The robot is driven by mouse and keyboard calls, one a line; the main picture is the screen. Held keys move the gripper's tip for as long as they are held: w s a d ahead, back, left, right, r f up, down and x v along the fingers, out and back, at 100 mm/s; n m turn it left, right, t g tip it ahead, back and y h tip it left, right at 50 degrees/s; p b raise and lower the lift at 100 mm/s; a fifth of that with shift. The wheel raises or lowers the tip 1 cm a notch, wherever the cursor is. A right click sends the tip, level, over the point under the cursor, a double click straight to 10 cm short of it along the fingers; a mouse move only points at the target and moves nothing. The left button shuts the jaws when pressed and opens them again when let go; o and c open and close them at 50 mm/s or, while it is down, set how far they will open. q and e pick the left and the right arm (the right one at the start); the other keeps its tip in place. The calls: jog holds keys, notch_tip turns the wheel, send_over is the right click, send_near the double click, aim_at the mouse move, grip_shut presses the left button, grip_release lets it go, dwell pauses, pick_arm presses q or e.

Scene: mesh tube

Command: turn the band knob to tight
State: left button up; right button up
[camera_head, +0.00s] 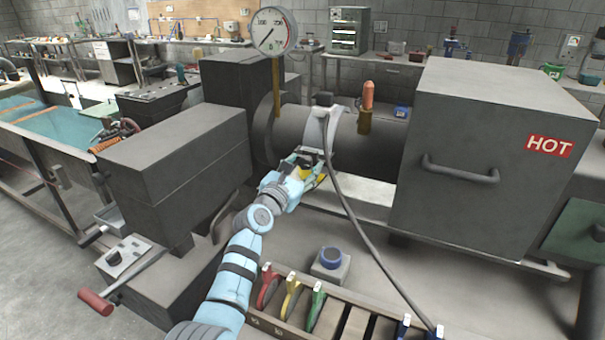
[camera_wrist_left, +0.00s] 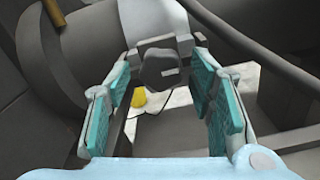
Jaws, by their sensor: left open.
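The light grey band (camera_head: 313,130) wraps around the dark horizontal tube (camera_head: 365,150) in the head view. The band also shows at the top of the left wrist view (camera_wrist_left: 150,17). The dark band knob (camera_wrist_left: 161,68) has a pale mark on its right side and sits on a small bracket. My left gripper (camera_head: 309,166) is at the lower front of the band. In the left wrist view its open teal fingers (camera_wrist_left: 161,84) stand on either side of the knob, with gaps visible. In the head view I cannot make out the knob clearly. My right gripper is not in view.
A dial gauge (camera_head: 271,31) stands above the tube. A large grey box marked HOT (camera_head: 490,140) is to the right. A cable (camera_head: 360,220) hangs from the band's top block. A rack of coloured tools (camera_head: 335,310) and a blue button (camera_head: 331,257) are in front.

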pick_arm(q)
jog(key=shift+s+r, duration=0.25)
jog(key=shift+s, duration=0.05)
jog(key=shift+w+f, duration=0.1)
jog(key=shift+w, duration=0.05)
jog(key=c, duration=1.2)
jog(key=shift+o, duration=0.2)
jog(key=shift+m, duration=0.3)
jog(key=m, duration=0.3)
jog(key=shift+a+m, duration=0.1)
jog(key=shift+m, duration=1.6)
jog(key=o, duration=1.2)
jog(key=shift+c, duration=0.2)
